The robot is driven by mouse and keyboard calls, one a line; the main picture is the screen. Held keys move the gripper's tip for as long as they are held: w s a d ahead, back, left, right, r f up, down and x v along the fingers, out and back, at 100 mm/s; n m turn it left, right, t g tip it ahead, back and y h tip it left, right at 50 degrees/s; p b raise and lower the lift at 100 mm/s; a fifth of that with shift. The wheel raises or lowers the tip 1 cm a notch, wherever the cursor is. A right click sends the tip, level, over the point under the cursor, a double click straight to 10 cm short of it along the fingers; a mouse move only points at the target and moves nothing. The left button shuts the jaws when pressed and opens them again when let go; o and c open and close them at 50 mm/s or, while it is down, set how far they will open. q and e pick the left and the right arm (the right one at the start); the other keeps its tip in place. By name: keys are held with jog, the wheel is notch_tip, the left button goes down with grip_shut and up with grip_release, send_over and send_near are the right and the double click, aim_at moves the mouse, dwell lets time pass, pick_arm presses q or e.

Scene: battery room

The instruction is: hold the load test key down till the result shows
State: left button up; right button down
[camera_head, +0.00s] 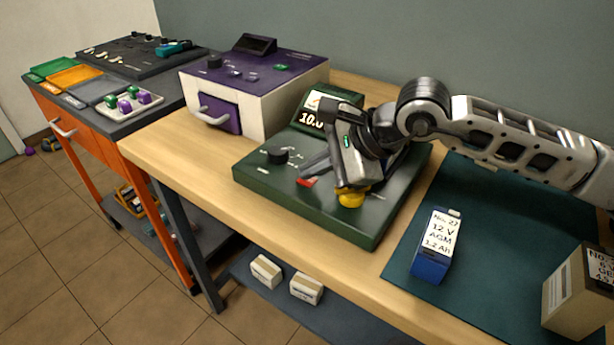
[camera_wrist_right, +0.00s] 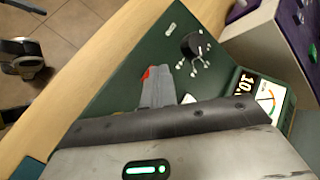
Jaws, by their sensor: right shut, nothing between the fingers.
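The dark green tester (camera_head: 350,230) lies on the wooden bench, with a tilted display (camera_head: 312,118) at its back reading about 10; the last digits are hidden by my arm. Its top carries a black knob (camera_head: 276,155), a red key (camera_head: 307,182) and a yellow knob-like part (camera_head: 351,199). My right gripper (camera_head: 306,172) is shut and empty, its fingertips right at the red key. The key also shows just past the fingertips in the right wrist view (camera_wrist_right: 146,73). I cannot tell whether they touch or press it. My left gripper is not in view.
A purple and cream device (camera_head: 255,95) stands behind the tester to the left. A blue battery (camera_head: 432,258) and a cream battery (camera_head: 575,300) stand on the teal mat (camera_head: 490,230) at the right. An orange cart (camera_head: 85,140) with trays adjoins the bench at left.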

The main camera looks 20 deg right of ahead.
aim_at(314, 181)
dwell(0.8)
jog(key=shift+r, duration=0.75)
jog(key=shift+r+p, duration=1.45)
jog(key=shift+r, duration=1.1)
